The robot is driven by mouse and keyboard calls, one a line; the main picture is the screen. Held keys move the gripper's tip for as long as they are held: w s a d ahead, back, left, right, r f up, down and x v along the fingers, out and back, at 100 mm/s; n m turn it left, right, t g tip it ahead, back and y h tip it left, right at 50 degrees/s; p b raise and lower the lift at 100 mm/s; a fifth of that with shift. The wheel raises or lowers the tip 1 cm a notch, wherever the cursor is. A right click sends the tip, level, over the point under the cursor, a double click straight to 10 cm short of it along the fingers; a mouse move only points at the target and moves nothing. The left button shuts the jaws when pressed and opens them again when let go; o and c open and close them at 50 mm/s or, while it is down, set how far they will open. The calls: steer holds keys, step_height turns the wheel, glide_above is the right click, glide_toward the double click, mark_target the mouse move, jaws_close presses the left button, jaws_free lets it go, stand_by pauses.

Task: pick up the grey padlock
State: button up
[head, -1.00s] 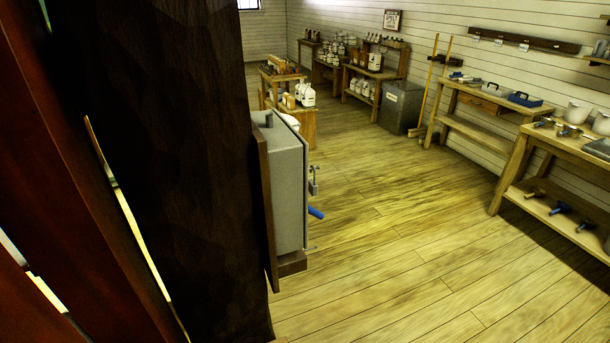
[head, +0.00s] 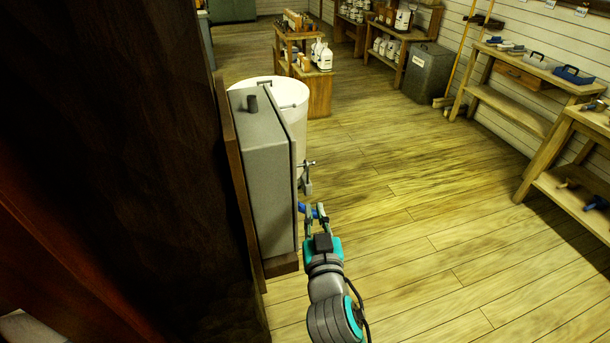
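The grey padlock (head: 306,186) is small and hangs at the front edge of a grey metal box (head: 264,170), just under a small metal fitting (head: 307,164). A blue lever (head: 306,209) sticks out from the box below the padlock. My gripper (head: 315,208), with a teal body, points toward the box front, just below the padlock in the picture. Its fingers look apart, with nothing seen held between them. The left finger overlaps the blue lever in view; I cannot tell if they touch.
The box is fixed to a thick dark post (head: 140,150) filling the left side. A white drum (head: 291,100) stands behind the box. Workbenches (head: 530,150) line the right wall. A grey bin (head: 428,73) stands farther back. The plank floor (head: 430,240) to the right is clear.

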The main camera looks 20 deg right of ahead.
mark_target(308, 176)
steer(key=w, duration=0.3)
steer(key=w+d, duration=0.1)
steer(key=w, duration=0.3)
steer(key=w+d, duration=0.1)
steer(key=w, duration=0.2)
steer(key=shift+w+r, duration=0.1)
steer(key=shift+w, duration=0.25)
jaws_close()
steer(key=shift+r, duration=0.25)
steer(key=shift+r, duration=0.1)
steer(key=shift+d, duration=0.1)
